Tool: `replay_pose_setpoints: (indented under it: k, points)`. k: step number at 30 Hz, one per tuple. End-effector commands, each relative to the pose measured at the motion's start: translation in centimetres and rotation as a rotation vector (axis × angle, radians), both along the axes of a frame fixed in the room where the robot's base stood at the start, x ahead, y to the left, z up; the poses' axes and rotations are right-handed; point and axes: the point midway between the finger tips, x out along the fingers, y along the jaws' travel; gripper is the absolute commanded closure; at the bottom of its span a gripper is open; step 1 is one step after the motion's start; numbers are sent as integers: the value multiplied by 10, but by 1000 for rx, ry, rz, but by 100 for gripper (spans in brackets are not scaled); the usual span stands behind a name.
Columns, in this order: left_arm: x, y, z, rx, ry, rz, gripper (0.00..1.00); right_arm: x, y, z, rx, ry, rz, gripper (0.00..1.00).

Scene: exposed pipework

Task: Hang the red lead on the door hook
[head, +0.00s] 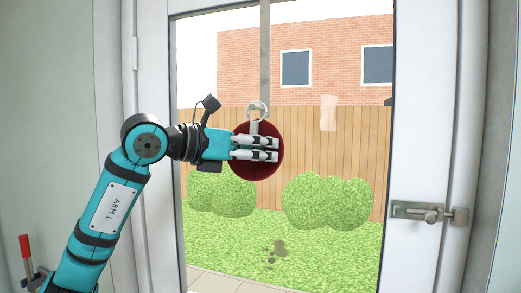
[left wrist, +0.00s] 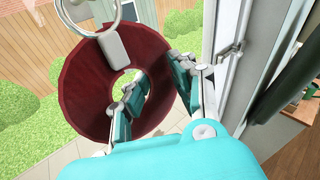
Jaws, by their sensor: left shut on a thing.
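The red lead (head: 270,168) is a thick dark red ring with a grey tab and a metal loop at its top. My left gripper (head: 277,149) is shut on it in front of the door glass. In the left wrist view the lead (left wrist: 84,90) shows its open centre, and the fingers (left wrist: 160,90) pinch its right side. A grey strap, apparently the door hook (head: 265,50), hangs down the glass from above. Its lower end is behind or beside the lead's metal loop (head: 257,110); I cannot tell whether they touch. My right gripper is not in view.
The white door frame (head: 153,60) stands close to my left arm. A metal latch (head: 430,213) is on the door's right side. A red-handled tool (head: 25,246) is at the lower left. Bushes, fence and a brick house show through the glass.

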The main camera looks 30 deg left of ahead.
Motion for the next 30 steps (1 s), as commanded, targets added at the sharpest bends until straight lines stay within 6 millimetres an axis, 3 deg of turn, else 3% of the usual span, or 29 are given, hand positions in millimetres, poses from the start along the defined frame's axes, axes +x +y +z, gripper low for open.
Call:
replay_pose_setpoints:
  k: [10, 11, 16, 25, 30]
  points:
    - [0, 0, 0, 0, 0, 0, 100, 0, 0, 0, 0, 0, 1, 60]
    - [0, 0, 0, 0, 0, 0, 72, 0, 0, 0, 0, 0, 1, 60]
    - [0, 0, 0, 0, 0, 0, 50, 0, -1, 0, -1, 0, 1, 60]
    - [-1, 1, 0, 1, 1, 1, 49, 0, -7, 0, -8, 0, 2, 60]
    - [-16, 9, 2, 1, 0, 4, 49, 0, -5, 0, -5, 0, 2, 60]
